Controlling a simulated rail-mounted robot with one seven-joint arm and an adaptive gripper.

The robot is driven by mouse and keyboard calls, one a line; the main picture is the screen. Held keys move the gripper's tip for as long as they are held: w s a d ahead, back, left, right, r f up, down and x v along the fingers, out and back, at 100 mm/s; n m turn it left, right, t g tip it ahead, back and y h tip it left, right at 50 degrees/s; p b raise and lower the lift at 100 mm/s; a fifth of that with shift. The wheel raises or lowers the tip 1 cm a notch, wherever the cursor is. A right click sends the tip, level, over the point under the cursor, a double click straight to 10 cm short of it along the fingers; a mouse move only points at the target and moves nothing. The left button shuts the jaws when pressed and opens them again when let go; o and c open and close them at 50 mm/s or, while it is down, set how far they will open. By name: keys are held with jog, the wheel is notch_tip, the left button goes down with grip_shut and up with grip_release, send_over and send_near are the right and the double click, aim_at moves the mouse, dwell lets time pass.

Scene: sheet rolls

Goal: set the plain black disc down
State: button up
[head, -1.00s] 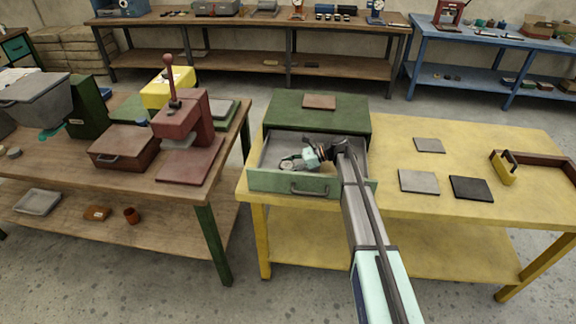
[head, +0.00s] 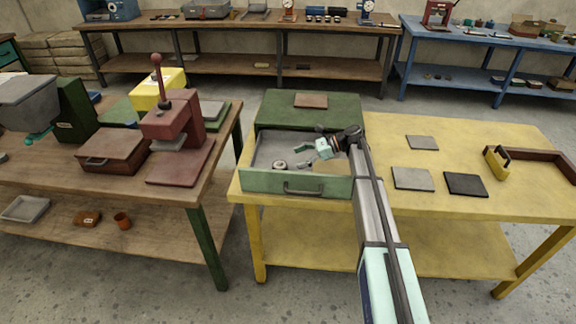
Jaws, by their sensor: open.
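The green drawer (head: 262,183) under the green cabinet top (head: 290,103) is pulled open at the left of the yellow table. A small round dark-rimmed piece (head: 280,164) lies on the drawer floor at the left; it is too small to tell whether it is the plain black disc. A second small item (head: 303,165) lies just right of it, not clear in shape. My gripper (head: 308,154) is open over the drawer, apart from the round piece and up and right of it. Nothing shows between its fingers.
Two grey plates (head: 414,178) (head: 422,142) and a black square plate (head: 466,184) lie on the yellow table (head: 375,205), right of my arm. A yellow-handled piece (head: 496,163) and a brown edging (head: 545,164) stand farther right. A red press (head: 178,125) stands on the left bench.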

jog(key=shift+b+v, duration=0.35)
jog(key=shift+v, duration=1.7)
